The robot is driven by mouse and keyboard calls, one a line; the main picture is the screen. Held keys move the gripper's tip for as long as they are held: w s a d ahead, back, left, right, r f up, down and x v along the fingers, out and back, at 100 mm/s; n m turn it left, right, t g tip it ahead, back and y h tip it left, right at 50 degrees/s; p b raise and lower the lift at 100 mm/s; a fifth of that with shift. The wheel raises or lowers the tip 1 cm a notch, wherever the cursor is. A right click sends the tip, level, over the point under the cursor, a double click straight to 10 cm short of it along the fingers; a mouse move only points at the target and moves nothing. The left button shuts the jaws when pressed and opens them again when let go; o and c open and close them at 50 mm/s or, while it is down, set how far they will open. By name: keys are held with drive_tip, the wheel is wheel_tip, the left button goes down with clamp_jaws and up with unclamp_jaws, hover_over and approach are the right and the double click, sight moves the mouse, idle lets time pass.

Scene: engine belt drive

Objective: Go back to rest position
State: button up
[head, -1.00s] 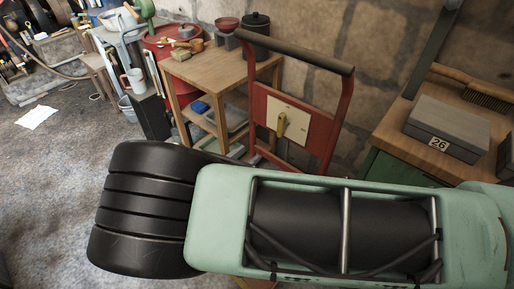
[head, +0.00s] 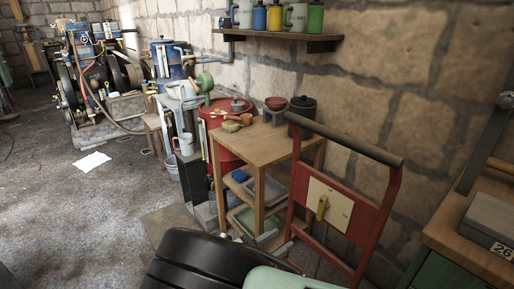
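My gripper does not show in the head view. Part of my own arm, black ribbed and pale green, fills the bottom middle of the picture. The engine (head: 88,75), with red hoses and blue parts, stands at the far left back. Its belt cannot be made out clearly at this distance.
A workbench (head: 478,240) is at right. The floor at left is clear, with a paper sheet (head: 92,161).

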drive_tip(key=s+d+r+m+g+y+p, duration=0.2)
drive_tip(key=s+r+m+y, duration=0.3)
drive_tip(key=r, duration=0.4)
drive_tip(key=s+d+r+m+g+y+p, duration=0.2)
drive_tip(key=s+r+m+g+y, duration=0.3)
drive_tip(key=s+r, duration=0.3)
drive_tip(key=s+d+r+m+g+y+p, duration=0.3)
drive_tip(key=s+r+m+y, duration=0.2)
drive_tip(key=s+r+m, duration=0.2)
drive_tip(key=s+r, duration=0.2)
drive_tip(key=s, duration=0.1)
drive_tip(key=shift+r+m+p, duration=0.3)
drive_tip(key=shift+s, duration=0.1)
drive_tip(key=shift+o, duration=0.7)
